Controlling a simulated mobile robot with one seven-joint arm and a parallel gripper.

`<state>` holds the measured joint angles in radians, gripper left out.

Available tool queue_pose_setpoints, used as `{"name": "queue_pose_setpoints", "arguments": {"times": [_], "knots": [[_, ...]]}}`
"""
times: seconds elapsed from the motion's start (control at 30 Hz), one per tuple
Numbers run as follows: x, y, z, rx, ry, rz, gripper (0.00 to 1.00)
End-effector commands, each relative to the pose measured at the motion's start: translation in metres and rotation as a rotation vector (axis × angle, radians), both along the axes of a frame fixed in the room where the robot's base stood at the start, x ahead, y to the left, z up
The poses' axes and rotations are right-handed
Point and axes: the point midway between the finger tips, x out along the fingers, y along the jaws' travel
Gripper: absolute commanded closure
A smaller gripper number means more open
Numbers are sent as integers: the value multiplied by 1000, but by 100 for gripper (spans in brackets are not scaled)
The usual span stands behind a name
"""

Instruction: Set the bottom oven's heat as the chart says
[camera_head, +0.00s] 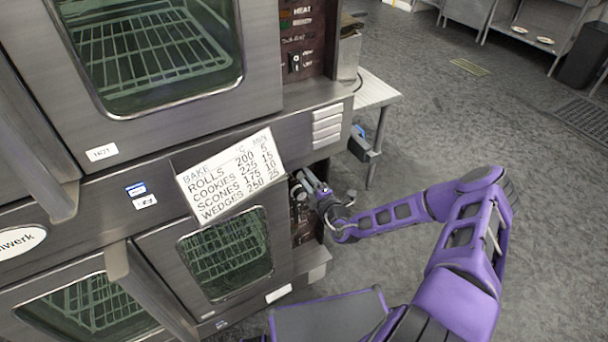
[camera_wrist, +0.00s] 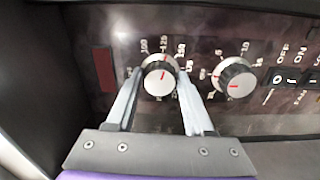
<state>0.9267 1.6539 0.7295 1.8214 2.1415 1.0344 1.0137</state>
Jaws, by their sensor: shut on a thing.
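The bottom oven (camera_head: 165,258) has a control panel at its right side, mostly hidden behind my gripper in the head view. In the wrist view my gripper (camera_wrist: 160,80) is shut on the left knob (camera_wrist: 153,84), a pale dial with a short red mark, one finger on each side. Numbers such as 100 and 120 are printed around it. The exact setting is hard to read. The chart (camera_head: 230,172), a white card on the oven front, lists rolls 200, cookies 225, scones 175 and wedges 250 under C, with minutes beside them.
A second knob (camera_wrist: 236,80) with smaller numbers sits right of the held one, with on/off switches (camera_wrist: 290,78) beyond. The top oven (camera_head: 150,50) has its own panel (camera_head: 303,40). A small table (camera_head: 375,90) stands behind the ovens' right side. Floor at right is open.

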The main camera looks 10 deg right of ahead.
Motion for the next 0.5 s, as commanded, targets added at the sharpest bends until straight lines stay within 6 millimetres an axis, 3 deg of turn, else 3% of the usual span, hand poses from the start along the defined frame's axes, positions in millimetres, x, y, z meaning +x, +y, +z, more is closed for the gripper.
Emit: {"name": "queue_pose_setpoints", "arguments": {"times": [0.5], "knots": [[-1, 1, -3, 470, 154, -1, 100]]}}
